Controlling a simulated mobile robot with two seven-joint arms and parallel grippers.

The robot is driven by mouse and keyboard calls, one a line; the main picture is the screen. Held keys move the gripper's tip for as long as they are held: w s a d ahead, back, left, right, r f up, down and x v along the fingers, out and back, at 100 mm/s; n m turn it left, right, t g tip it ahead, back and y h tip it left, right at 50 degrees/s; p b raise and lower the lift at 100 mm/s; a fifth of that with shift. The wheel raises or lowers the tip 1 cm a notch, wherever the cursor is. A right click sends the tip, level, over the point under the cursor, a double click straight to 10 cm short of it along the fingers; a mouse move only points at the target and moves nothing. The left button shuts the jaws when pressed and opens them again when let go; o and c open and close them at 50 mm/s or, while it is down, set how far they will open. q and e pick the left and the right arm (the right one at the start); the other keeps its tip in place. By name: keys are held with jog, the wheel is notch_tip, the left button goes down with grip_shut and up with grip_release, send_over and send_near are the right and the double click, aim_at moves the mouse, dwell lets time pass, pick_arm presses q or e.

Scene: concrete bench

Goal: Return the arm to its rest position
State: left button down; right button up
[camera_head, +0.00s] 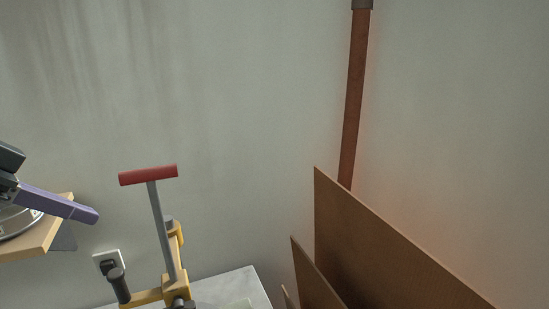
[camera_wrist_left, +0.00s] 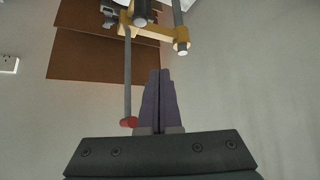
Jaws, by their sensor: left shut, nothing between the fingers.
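My left gripper (camera_head: 90,213) comes in from the left edge in the head view, with purple fingers pointing right. In the left wrist view its fingers (camera_wrist_left: 158,75) lie together, shut with nothing between them. It is left of a yellow clamp (camera_head: 172,270) with a red handle (camera_head: 148,175), apart from it as seen in the head view. The clamp also shows in the left wrist view (camera_wrist_left: 155,30). Most of my left arm is outside the head view. My right gripper is in neither view.
A wooden shelf (camera_head: 38,243) with a round metal thing is behind or below my left gripper. A wall socket (camera_head: 108,262) is beside the clamp. A pale bench top (camera_head: 235,286) lies below. Brown boards (camera_head: 385,255) and a copper-coloured pipe (camera_head: 354,95) stand at right. The upper wall is clear.

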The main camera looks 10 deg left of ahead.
pick_arm(q)
jog(key=s+d+f+m+g+h+p, duration=0.1)
jog(key=s+d+f+m+g+p, duration=0.15)
jog(key=s+d+p, duration=0.7)
jog(key=s+d+r+n+g+y, duration=0.1)
jog(key=s+d+r+n+y, duration=0.1)
jog(key=s, duration=0.3)
jog(key=s+d+r+n+y, duration=0.2)
jog(key=s+n, duration=0.1)
jog(key=s, duration=0.1)
jog(key=shift+s+g+p, duration=0.35)
jog(key=shift+p, duration=0.1)
